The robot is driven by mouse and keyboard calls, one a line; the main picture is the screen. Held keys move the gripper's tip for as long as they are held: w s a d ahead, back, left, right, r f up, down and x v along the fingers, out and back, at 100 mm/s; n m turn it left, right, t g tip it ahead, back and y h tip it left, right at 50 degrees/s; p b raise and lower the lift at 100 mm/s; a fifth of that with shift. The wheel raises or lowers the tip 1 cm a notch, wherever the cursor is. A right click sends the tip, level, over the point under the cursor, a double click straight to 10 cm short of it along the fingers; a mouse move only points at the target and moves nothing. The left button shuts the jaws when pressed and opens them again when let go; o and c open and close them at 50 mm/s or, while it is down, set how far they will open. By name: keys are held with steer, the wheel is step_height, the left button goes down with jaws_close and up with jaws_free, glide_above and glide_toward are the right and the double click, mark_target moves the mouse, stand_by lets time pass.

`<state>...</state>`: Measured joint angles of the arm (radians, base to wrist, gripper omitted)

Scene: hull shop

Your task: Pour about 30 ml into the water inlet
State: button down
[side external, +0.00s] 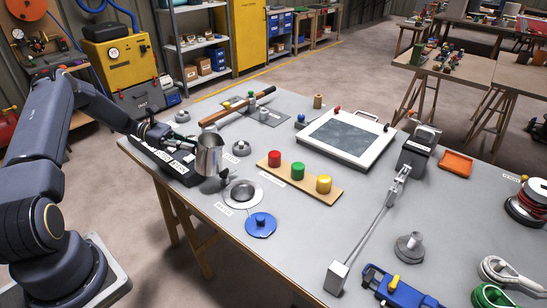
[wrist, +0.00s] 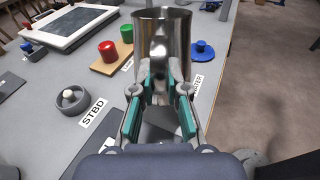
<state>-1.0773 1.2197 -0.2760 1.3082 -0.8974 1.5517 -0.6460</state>
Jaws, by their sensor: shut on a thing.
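A shiny metal jug (side external: 209,158) is held by my gripper (side external: 185,144) above the near-left part of the table. It looks about upright; its contents are hidden. In the wrist view the jug (wrist: 162,42) stands between the two teal-padded fingers of my gripper (wrist: 165,85). The water inlet (side external: 243,194), a metal ring with a dark opening, lies uncovered just right of and in front of the jug. In the wrist view the jug hides the inlet, and a label reading WATER (wrist: 195,86) shows beside it. A blue knobbed cap (side external: 260,226) lies beside the inlet.
A wooden board (side external: 298,180) with red, green and yellow knobs lies right of the jug. A small ring fitting (side external: 241,148) marked STBD is behind it.

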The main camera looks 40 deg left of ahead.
steer(key=shift+a+f+t+h, duration=0.2)
steer(key=shift+f+h, duration=0.3)
steer(key=shift+h, duration=0.1)
steer(key=shift+a+f+t+h, duration=0.15)
steer(key=shift+f+t+h, duration=0.05)
steer(key=shift+f+h, duration=0.35)
stand_by(0.5)
